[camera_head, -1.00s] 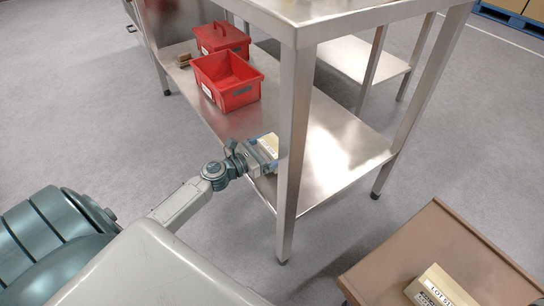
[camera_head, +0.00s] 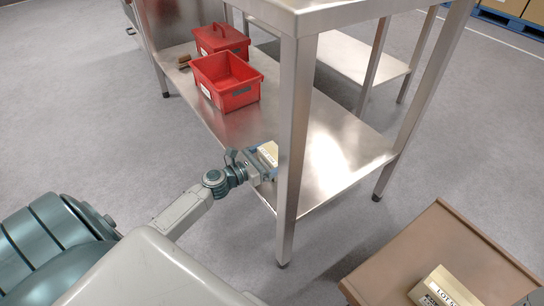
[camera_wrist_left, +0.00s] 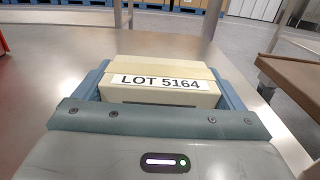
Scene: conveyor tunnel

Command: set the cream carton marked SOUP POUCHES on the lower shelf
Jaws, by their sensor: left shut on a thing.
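A cream carton (camera_wrist_left: 158,68) sits between the fingers of my left gripper (camera_wrist_left: 160,88), which is shut on it. Its visible face reads LOT 5164; no SOUP POUCHES mark shows. In the head view the carton (camera_head: 268,152) and my left gripper (camera_head: 262,166) are at the front edge of the steel lower shelf (camera_head: 335,165), partly hidden by the front table leg. I cannot tell whether the carton touches the shelf. My right gripper is not in view.
The front leg (camera_head: 291,150) is close beside my gripper. The shelf's right part is bare. Another cream carton (camera_head: 445,290) rests on a brown table (camera_head: 440,245).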

